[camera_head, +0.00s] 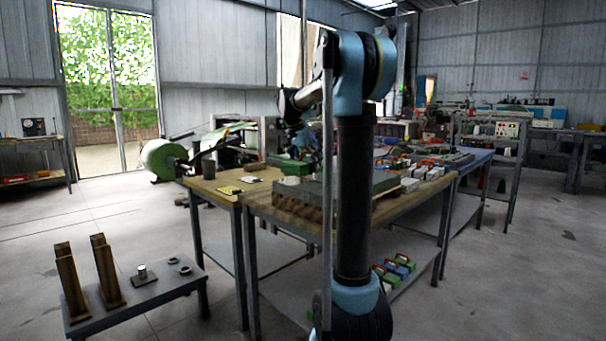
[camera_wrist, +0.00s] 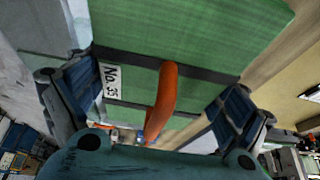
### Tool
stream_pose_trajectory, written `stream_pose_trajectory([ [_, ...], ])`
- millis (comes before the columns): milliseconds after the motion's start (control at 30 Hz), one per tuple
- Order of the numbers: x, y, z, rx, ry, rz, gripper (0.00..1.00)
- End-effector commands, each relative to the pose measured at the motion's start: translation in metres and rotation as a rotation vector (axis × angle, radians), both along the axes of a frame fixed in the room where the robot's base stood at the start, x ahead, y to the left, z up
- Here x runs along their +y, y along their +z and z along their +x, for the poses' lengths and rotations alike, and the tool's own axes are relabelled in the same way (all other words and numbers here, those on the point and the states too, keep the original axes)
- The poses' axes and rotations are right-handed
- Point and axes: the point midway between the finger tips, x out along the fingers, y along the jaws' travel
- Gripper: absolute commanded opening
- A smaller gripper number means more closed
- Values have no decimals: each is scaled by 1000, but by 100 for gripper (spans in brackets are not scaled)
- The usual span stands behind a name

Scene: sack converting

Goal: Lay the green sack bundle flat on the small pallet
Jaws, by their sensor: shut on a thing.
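In the head view the green bundle (camera_head: 290,166) shows small, left of my arm, above the table; my gripper there is mostly hidden. A low brown wooden base with a grey-green top, seemingly the small pallet (camera_head: 290,211), stands on the near table edge, partly behind my arm. I cannot tell whether the bundle touches anything below.
The wooden table (camera_head: 405,208) also holds several small white, green and red-handled packs (camera_head: 425,170) to the right. A lower shelf (camera_head: 410,268) holds more packs. A low bench (camera_head: 150,295) with wooden uprights stands front left. Open floor (camera_head: 500,280) lies to the right.

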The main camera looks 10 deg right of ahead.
Motion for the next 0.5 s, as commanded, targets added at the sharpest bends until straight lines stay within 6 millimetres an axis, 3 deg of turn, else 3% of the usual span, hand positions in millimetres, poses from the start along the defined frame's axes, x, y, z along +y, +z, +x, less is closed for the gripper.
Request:
stream_pose_trajectory([
  [200,-1,-28,0,0,-1,0,62],
  [500,-1,-32,0,0,-1,0,62],
])
